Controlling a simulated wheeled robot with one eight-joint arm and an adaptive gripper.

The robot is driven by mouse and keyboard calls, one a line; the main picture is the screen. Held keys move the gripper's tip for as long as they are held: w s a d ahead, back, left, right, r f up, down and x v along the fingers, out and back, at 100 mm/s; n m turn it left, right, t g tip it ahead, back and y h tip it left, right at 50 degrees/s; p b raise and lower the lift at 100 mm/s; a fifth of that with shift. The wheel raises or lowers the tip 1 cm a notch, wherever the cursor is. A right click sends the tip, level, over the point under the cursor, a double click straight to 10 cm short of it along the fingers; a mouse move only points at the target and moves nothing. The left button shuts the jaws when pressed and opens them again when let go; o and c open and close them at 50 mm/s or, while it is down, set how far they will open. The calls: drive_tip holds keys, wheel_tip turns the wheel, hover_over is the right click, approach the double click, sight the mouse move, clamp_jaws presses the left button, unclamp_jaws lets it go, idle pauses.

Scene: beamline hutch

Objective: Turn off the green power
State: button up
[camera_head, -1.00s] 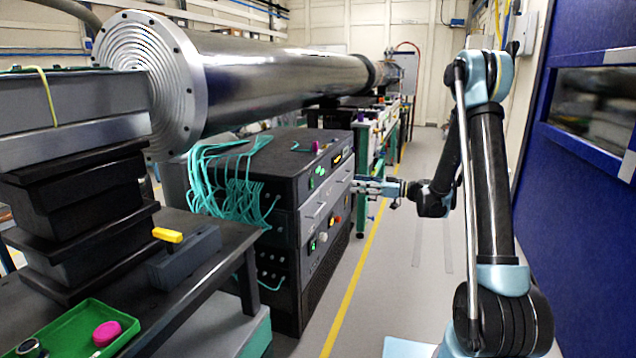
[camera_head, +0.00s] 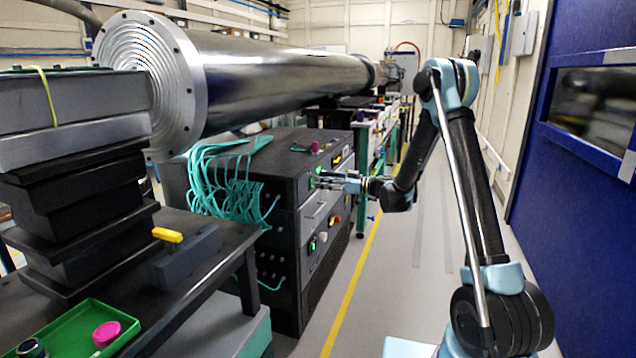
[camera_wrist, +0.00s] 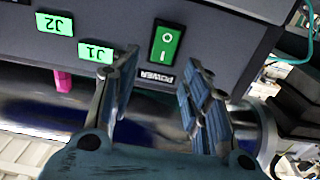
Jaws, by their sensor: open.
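The green power switch (camera_wrist: 166,45) is a rocker with white marks on the dark front panel, above an upside-down POWER label (camera_wrist: 153,77) in the wrist view. In the head view it shows as a small green patch (camera_head: 311,183) at the near upper end of the black cabinet (camera_head: 285,160). My gripper (camera_wrist: 158,76) is open and empty, its fingers on either side of the label and pointing at the panel. In the head view my gripper (camera_head: 322,181) is right by the cabinet's upper front. Whether the fingertips touch the panel, I cannot tell.
Green labels J1 (camera_wrist: 96,52) and J2 (camera_wrist: 55,24) sit beside the switch. Another green-lit control (camera_head: 312,244) is lower on the cabinet. Teal cables (camera_head: 215,180) hang at its side. The aisle floor (camera_head: 400,270) is clear.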

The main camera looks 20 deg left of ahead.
sight(312, 178)
drive_tip(key=shift+w+a, duration=0.1)
drive_tip(key=shift+a, duration=1.5)
clamp_jaws()
